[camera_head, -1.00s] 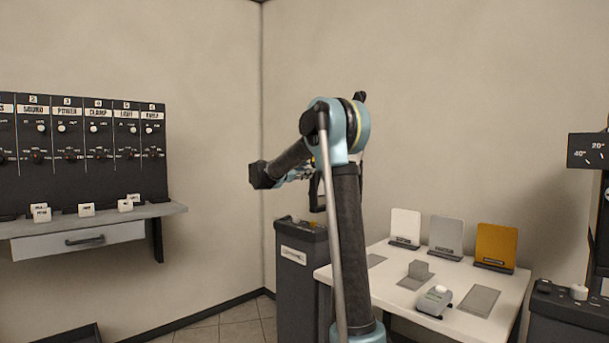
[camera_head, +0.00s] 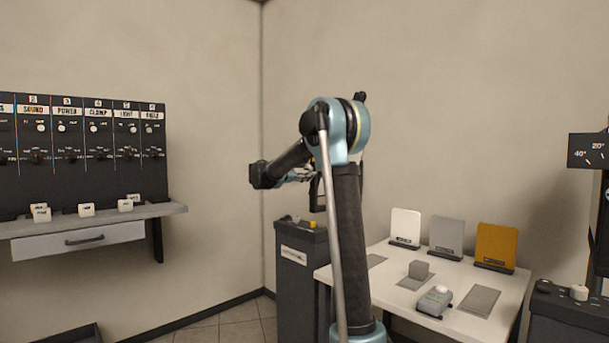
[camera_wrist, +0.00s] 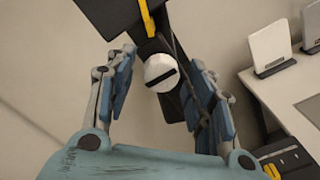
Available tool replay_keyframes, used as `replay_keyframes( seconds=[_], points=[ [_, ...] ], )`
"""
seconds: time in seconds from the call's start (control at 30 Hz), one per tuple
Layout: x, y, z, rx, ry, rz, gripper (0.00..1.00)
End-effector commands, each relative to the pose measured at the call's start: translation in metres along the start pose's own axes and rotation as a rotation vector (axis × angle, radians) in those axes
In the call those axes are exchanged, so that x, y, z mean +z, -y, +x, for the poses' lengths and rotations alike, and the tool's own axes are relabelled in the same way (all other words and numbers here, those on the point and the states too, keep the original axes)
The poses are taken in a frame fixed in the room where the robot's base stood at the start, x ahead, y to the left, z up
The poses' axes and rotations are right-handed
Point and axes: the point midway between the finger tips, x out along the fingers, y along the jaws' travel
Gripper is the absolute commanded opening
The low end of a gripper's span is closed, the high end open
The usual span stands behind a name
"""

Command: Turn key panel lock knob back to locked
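A round white knob (camera_wrist: 160,72) with a dark bar across its face shows in the wrist view, mounted on a narrow dark part. My gripper (camera_wrist: 165,88) is open, with one blue finger to the left of the knob and one to the right, both apart from it in the picture. The depth between fingertips and knob is hard to tell. In the head view my gripper (camera_head: 300,174) is small and partly hidden by my arm, above a dark labelled pedestal (camera_head: 302,285). The knob cannot be made out there, and its lock marks are not readable.
A white table (camera_head: 470,322) with upright white, grey and orange plates stands right of the pedestal. A dark wall panel (camera_head: 85,180) with several knobs hangs at the left over a shelf (camera_head: 175,209). A dark console (camera_head: 565,315) stands at the far right.

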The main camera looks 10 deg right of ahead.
Motion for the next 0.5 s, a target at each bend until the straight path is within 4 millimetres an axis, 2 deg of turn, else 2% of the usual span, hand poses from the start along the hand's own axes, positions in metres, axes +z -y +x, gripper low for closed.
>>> replay_keyframes(
  seconds=[0.33, 0.5],
  points=[
    [0.0, 0.0, -0.004, 0.001, -0.001, 0.0, 0.5],
    [-0.001, 0.0, -0.025, 0.002, -0.002, 0.0, 0.5]
  ],
)
